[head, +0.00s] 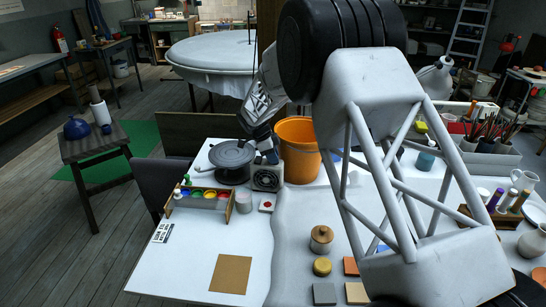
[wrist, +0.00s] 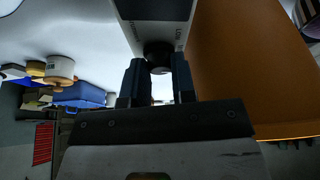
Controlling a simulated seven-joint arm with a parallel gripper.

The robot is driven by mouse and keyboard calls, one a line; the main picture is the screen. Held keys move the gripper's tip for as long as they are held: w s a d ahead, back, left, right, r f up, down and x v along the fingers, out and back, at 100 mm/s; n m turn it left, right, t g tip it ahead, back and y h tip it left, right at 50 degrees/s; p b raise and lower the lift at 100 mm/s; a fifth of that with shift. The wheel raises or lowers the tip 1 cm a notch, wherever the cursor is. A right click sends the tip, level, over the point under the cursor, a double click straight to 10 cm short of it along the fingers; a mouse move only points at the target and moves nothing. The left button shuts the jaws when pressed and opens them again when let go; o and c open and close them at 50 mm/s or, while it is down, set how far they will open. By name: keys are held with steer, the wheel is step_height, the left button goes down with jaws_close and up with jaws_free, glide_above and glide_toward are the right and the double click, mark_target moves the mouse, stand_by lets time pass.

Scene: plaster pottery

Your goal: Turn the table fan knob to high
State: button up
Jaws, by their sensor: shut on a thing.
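The table fan (head: 267,181) is a small beige box with a round dark grille, standing on the white table (head: 190,270) left of the orange bucket. My gripper (wrist: 160,70) is shut on the knob, one dark blue finger on each side. In the head view my gripper (head: 267,150) is just above and behind the fan, and the knob is hidden. The knob's setting cannot be read.
The orange bucket (head: 299,150) stands close on the fan's right. A grey pottery wheel (head: 232,160) is close on its left. The table's front left is mostly clear.

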steer(key=shift+m+g, duration=0.3)
steer(key=shift+m, duration=0.3)
steer(key=o, duration=0.9)
steer(key=shift+o, duration=0.2)
steer(key=shift+a+r, duration=0.1)
steer(key=v, duration=0.7)
steer(key=shift+r, duration=0.3)
steer(key=shift+w, duration=0.1)
